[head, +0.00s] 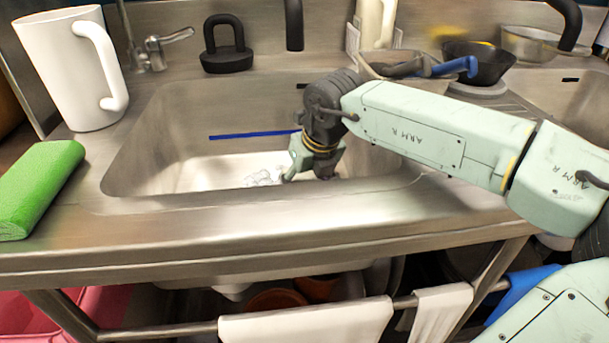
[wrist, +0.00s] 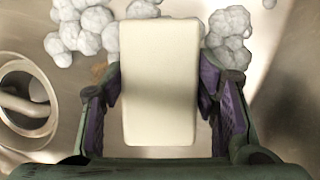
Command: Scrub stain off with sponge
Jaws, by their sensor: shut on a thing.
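A pale cream, block-shaped sponge (wrist: 158,80) sits between the two fingers of my gripper (wrist: 160,100) in the wrist view. The fingers are shut on its long sides. In the head view my gripper (head: 314,168) is low inside the sink basin (head: 150,150), and the sponge is hidden there. Grey-white foam clumps (wrist: 80,30) lie around the sponge's far end, on both sides. Foam also shows left of my gripper in the head view (head: 262,178). A small brownish patch (wrist: 107,72) shows left of the sponge, partly covered; I cannot tell whether it is the stain.
A round drain (wrist: 28,103) is left of my gripper. A blue strip (head: 250,135) is on the basin's back wall. A green block (head: 40,185) and a white mug (head: 75,70) stand on the left rim. Bowls (head: 480,62) sit at the back right.

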